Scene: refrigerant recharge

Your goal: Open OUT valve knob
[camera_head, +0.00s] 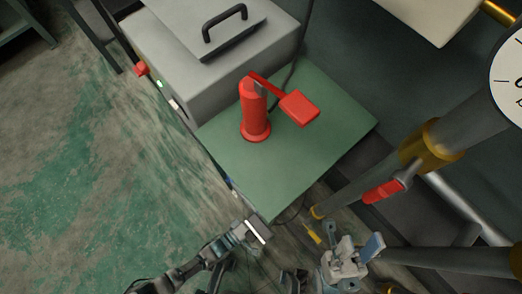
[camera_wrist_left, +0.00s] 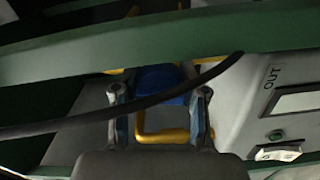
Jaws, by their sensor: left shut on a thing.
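In the left wrist view a blue knob-like part (camera_wrist_left: 162,84) lies between the two fingers of my left gripper (camera_wrist_left: 160,95), which is shut on it. A dark cable crosses in front and hides part of it. A yellow bar (camera_wrist_left: 160,136) shows between the fingers below. The label OUT (camera_wrist_left: 272,78) is on the pale panel to the right. In the head view my left arm comes in at the bottom left, below the green table; its fingertips are not clear there. My right gripper (camera_head: 342,262) is at the bottom right; its finger gap is unclear.
A red bottle-like tool (camera_head: 254,112) stands on the green table (camera_head: 330,100), beside a grey box (camera_head: 220,62) with a black handle. Pipes with a red lever (camera_head: 384,191) and a gauge (camera_head: 511,82) are at the right. Open floor lies to the left.

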